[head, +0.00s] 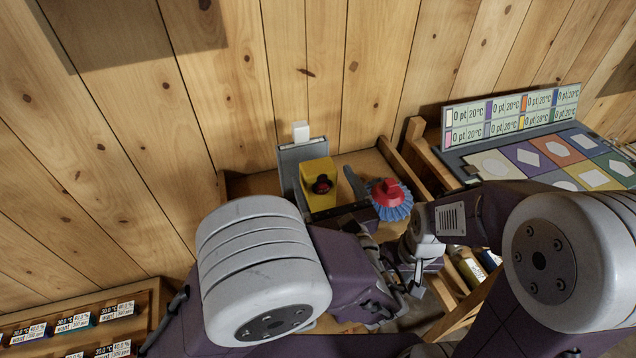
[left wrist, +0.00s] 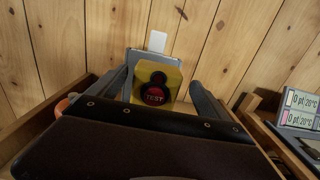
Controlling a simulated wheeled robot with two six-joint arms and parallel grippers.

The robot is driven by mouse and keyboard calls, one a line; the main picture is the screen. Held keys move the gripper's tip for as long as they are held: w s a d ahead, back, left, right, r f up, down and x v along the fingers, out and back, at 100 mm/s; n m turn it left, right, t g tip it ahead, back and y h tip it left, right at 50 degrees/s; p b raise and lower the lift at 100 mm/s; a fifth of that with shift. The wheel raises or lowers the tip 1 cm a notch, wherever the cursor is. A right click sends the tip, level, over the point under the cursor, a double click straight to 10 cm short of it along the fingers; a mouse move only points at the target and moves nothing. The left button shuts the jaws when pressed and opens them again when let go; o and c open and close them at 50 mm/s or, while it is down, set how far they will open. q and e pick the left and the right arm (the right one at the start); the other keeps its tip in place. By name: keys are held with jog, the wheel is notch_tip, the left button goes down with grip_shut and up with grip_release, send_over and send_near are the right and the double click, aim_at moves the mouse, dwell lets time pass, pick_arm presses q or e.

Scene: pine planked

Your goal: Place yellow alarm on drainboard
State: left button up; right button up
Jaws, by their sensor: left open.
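The yellow alarm (head: 314,173) is a yellow block with a dark round part on its front. In the left wrist view the alarm (left wrist: 170,76) shows a red button marked TEST. It is upright on the wooden surface, in front of a grey panel (head: 290,157). My left gripper (head: 328,192) is open, with one finger on each side of the alarm. I cannot tell whether the fingers touch it. My right gripper (head: 412,284) is low in the middle of the head view, partly hidden, and its jaw state is unclear. I cannot make out which thing is the drainboard.
A red and blue brush-like object (head: 391,198) is right of the alarm. A rack with coloured tiles (head: 520,160) and a label board (head: 510,115) stands at the right. A wooden shelf with labels (head: 85,318) is at the lower left. The plank wall is close behind.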

aim_at(314, 164)
pick_arm(q)
jog(key=shift+s+d+r, duration=0.2)
jog(key=shift+s+d, duration=0.05)
jog(key=shift+s, duration=0.1)
jog(key=p+x, duration=0.1)
jog(key=x, duration=0.1)
jog(key=p+x, duration=0.1)
jog(key=x, duration=0.2)
jog(key=a+p+x, duration=0.1)
jog(key=x, duration=0.1)
jog(key=shift+f, duration=0.3)
jog(key=shift+w+f, duration=0.1)
jog(key=shift+w, duration=0.15)
jog(key=shift+s+d, duration=0.35)
jog(key=shift+s, duration=0.35)
jog(key=c, duration=0.3)
jog(key=shift+w+a, duration=0.2)
jog(key=shift+w, duration=0.2)
jog(key=c, duration=1.5)
grip_shut()
jog(key=shift+s, duration=0.1)
pick_arm(e)
jog(key=r, duration=0.3)
jog(key=shift+w+a+r, duration=0.1)
jog(key=shift+w+a, duration=0.05)
jog(key=shift+w, duration=0.05)
